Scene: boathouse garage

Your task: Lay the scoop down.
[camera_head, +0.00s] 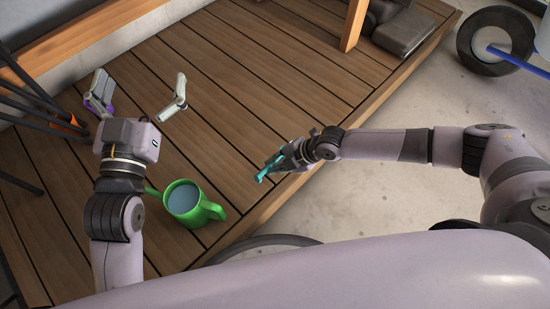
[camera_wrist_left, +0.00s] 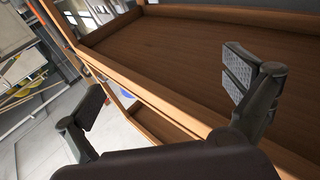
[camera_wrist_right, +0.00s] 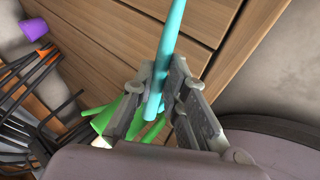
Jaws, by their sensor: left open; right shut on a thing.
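The scoop is the teal piece (camera_head: 268,171) in my right gripper (camera_head: 279,160); its long teal rod also shows in the right wrist view (camera_wrist_right: 172,45). The right gripper's fingers are shut around it, above the front edge of the wooden deck (camera_head: 225,130). The fingers and arm hide part of the scoop, and I cannot make out its whole shape. I cannot tell whether it touches the boards. My left gripper (camera_head: 139,88) is open and empty over the left part of the deck; its spread fingers also show in the left wrist view (camera_wrist_left: 163,88).
A green watering can (camera_head: 211,210) with blue-grey contents stands on the deck, between my arms. A purple object (camera_head: 97,107) shows partly behind a left finger. Dark rods (camera_head: 30,92) stand at the left. A wooden post (camera_head: 353,25) rises at the back. The middle boards are clear.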

